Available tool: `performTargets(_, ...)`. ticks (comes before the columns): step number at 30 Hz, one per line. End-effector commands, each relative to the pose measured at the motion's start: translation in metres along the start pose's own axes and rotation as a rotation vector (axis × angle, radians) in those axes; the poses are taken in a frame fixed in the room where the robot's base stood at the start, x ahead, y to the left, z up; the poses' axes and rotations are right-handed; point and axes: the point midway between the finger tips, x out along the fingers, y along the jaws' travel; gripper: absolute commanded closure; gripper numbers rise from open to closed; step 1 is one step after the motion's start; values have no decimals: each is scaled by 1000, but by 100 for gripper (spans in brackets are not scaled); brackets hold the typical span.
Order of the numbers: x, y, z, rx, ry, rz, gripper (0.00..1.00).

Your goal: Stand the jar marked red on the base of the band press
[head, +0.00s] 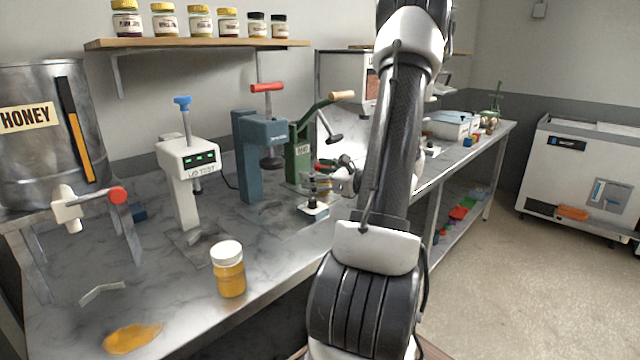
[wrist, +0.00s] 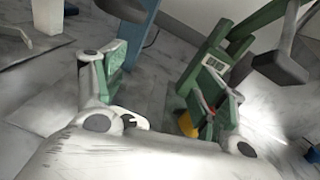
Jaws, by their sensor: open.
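The green press (head: 299,158) with a small white label stands beyond the blue press on the bench; I take it for the band press. It also shows in the wrist view (wrist: 222,52). My gripper (head: 341,181) is in front of it, low over the bench. In the wrist view its two fingers (wrist: 165,92) are apart, with bare bench between them. A small yellow-and-red thing (wrist: 188,124) shows beside the right finger, partly hidden; I cannot tell whether it is the red-marked jar. An amber jar with a white lid (head: 229,270) stands upright near the bench's front edge, no red mark visible.
A blue press (head: 255,158) and a white tester (head: 187,160) stand left of the green press. A small dark-topped device (head: 313,207) stands near my gripper. A honey drum (head: 45,135) and an amber spill (head: 132,338) are at left. The front bench between is mostly clear.

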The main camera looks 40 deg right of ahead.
Motion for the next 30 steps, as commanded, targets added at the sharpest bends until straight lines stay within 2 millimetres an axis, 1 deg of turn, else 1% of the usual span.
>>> performTargets(1,11,46,24,-98,16,146,29)
performTargets(2,13,77,35,-171,30,249,29)
performTargets(3,10,119,47,-273,50,389,29)
performTargets(5,-4,174,59,-440,76,589,29)
performTargets(6,-19,204,64,-558,91,714,29)
performTargets(8,-45,240,68,-745,108,891,29)
performTargets(9,-64,258,68,-878,116,1000,29)
performTargets(10,-78,267,68,-981,121,1076,29)
performTargets(11,-92,274,68,-1088,123,1150,29)
performTargets(12,-109,279,68,-1235,124,1239,29)
performTargets(14,-132,278,69,-1459,121,1354,29)
performTargets(15,-144,274,71,-1608,117,1414,29)
performTargets(18,-164,257,80,-1948,102,1513,29)
performTargets(21,-171,241,93,-2212,90,1548,29)
performTargets(24,-173,230,103,-2373,86,1556,29)
performTargets(25,-173,228,105,-2403,84,1555,29)
performTargets(27,-174,225,108,-2443,85,1554,29)
performTargets(30,-174,224,108,-2454,87,1556,29)
